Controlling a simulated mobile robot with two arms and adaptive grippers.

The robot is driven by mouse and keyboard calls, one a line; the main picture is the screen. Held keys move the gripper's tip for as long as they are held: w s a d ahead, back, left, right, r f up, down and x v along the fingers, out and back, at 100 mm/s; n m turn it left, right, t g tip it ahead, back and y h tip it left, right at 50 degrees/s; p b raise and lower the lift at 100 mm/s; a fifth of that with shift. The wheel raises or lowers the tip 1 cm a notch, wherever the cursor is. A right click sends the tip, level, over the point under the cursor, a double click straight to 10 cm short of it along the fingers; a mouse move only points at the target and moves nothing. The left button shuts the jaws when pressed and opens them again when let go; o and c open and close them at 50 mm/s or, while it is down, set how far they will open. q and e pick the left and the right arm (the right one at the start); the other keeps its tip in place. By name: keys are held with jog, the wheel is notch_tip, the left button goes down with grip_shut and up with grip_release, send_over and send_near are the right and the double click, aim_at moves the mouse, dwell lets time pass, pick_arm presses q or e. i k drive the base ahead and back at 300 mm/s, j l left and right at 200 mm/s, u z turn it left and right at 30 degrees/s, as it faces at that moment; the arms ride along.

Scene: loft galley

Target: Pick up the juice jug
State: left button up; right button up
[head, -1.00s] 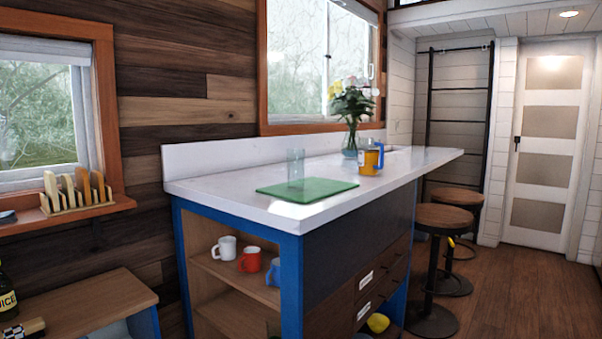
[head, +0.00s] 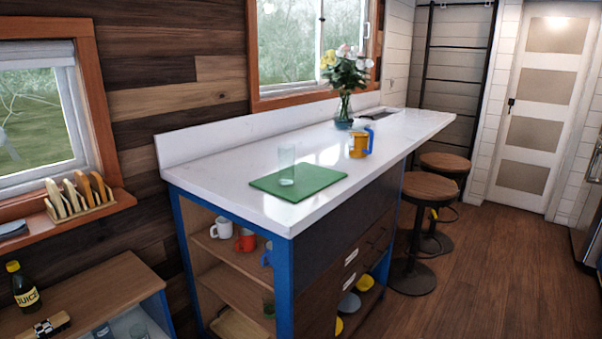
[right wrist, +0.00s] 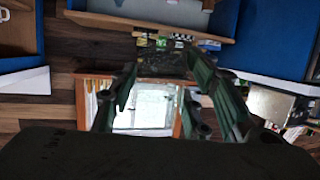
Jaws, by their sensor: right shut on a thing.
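A jug (head: 358,145) with yellow-orange contents and a blue handle stands upright on the white counter (head: 225,165) in the head view, right of the green board. A dark bottle (head: 25,290) labelled JUICE stands on the low wooden shelf unit at the lower left. My right gripper (right wrist: 165,72) shows only in the right wrist view, its fingers apart around a dark thing (right wrist: 163,62) that I cannot make out. Neither gripper shows in the head view, so both are away from the jug.
A green board (head: 315,180) with a clear glass (head: 287,165) on it lies at the counter's near part. A flower vase (head: 343,112) stands behind the jug. Two stools (head: 408,188) stand at the counter's right side. The wooden floor (head: 480,270) at the right is clear.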

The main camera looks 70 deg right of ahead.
aim_at(360, 134)
jog(key=k+l, duration=0.2)
jog(key=l, duration=0.25)
jog(key=k+l+u, duration=0.15)
jog(key=l, duration=0.35)
jog(key=k+l, duration=0.3)
jog(key=l, duration=0.15)
jog(key=k+l+u, duration=0.15)
jog(key=l, duration=0.3)
jog(key=k, duration=0.1)
